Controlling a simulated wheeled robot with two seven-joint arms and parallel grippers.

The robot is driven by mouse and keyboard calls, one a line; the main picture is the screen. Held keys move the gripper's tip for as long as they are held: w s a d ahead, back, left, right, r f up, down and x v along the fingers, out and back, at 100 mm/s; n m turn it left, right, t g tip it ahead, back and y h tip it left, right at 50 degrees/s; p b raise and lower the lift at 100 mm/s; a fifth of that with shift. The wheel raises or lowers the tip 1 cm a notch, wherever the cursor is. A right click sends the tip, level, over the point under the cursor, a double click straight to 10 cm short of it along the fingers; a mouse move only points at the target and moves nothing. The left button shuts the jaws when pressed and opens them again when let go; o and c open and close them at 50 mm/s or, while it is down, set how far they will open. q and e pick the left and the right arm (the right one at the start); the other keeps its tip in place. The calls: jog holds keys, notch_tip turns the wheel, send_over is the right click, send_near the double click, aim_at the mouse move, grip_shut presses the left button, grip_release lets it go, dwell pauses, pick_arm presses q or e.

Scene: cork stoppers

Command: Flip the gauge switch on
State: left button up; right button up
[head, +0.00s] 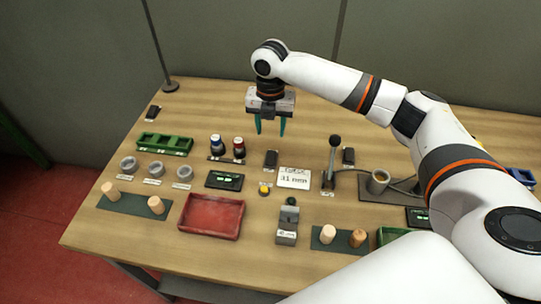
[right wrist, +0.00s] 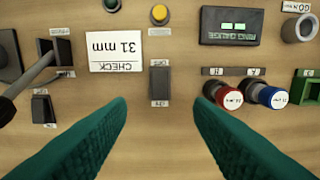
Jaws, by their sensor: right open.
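My right gripper (head: 270,132) is open and empty, pointing down above the back middle of the table. Its green fingers also show in the right wrist view (right wrist: 160,106), apart from each other. A black rocker switch (head: 270,160) lies just in front of it; in the right wrist view this switch (right wrist: 160,82) lies between the fingertips' lines, untouched. A second black switch (head: 348,156) is to the right, also in the right wrist view (right wrist: 42,107). A third dark switch (head: 152,113) is at the back left. Their labels are too small to read. My left gripper is out of view.
A ring gauge display (head: 224,180), lit green, stands left of a card reading 31 mm (head: 294,177). Red and blue knobs (head: 239,148) and an upright lever (head: 333,158) flank the middle switch. A red tray (head: 211,216) and green rack (head: 165,144) are at left.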

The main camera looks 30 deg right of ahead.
aim_at(271, 158)
notch_tip(271, 158, down, 9)
jog(key=shift+s+f+p, duration=0.1)
jog(key=shift+p, duration=0.75)
jog(key=shift+f, duration=0.85)
